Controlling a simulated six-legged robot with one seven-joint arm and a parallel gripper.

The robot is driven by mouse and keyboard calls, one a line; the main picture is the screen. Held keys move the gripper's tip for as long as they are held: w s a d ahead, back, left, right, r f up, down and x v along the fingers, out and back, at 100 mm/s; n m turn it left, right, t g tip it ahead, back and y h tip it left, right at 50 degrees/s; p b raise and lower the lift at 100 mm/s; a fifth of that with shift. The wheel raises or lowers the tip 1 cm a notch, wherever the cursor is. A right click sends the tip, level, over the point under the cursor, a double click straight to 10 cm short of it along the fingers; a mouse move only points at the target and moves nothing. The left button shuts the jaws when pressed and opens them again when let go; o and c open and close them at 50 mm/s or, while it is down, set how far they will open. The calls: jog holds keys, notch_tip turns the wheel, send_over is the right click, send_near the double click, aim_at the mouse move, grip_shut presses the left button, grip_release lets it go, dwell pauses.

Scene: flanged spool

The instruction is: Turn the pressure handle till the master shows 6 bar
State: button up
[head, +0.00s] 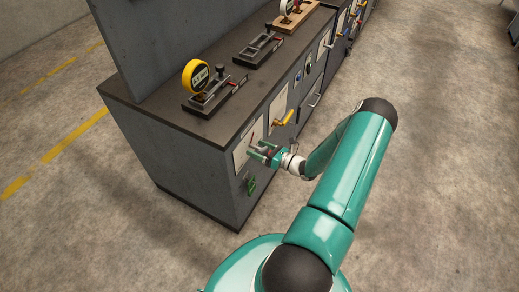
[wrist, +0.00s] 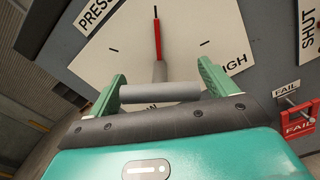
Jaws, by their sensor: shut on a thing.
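The pressure handle (wrist: 160,92) is a grey cylindrical bar in front of a white dial plate (wrist: 195,40), and its red pointer (wrist: 157,40) points up in the wrist view. The plate reads "PRESS", with "HIGH" at right and a partly hidden word at the bottom. My gripper (wrist: 161,84) is shut on the bar, one green finger at each end. In the head view my gripper (head: 266,153) is at the cabinet's front panel. A yellow round gauge (head: 196,76) with a small display stands on the bench top; its digits are too small to read surely.
The grey cabinet (head: 170,150) carries more fixtures (head: 258,50) along its top. A yellow handle (head: 286,119) sticks out of the front, right of my gripper. A red FAIL tag (wrist: 298,120) is close at right in the wrist view. The concrete floor (head: 440,150) at right is clear.

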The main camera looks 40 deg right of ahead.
jog(key=o, duration=0.8)
jog(key=shift+o, duration=0.2)
jog(key=shift+s, duration=0.1)
jog(key=v, duration=1.3)
jog(key=shift+s, duration=0.4)
jog(key=shift+d, duration=0.1)
jog(key=w+a+r+n+g+y, duration=0.2)
jog(key=w+a+r+n+g, duration=0.1)
jog(key=a+r+n+g, duration=0.55)
jog(key=w+a+r+n+g+y, duration=0.1)
jog(key=w+a+r+n+g, duration=0.4)
jog(key=a+r+n, duration=0.65)
jog(key=s+a+r+n+t+h, duration=0.1)
jog(key=s+a+r+n+h, duration=0.3)
jog(key=a+r+n, duration=0.3)
jog(key=s+a+r+n+t+h, duration=0.1)
jog(key=s+a+r+n+h, duration=0.4)
jog(key=r, duration=0.9)
jog(key=s+a+n, duration=0.2)
jog(key=n, duration=0.2)
jog(key=shift+s+a+n, duration=0.25)
jog(key=shift+s+n, duration=0.1)
jog(key=shift+n, duration=0.05)
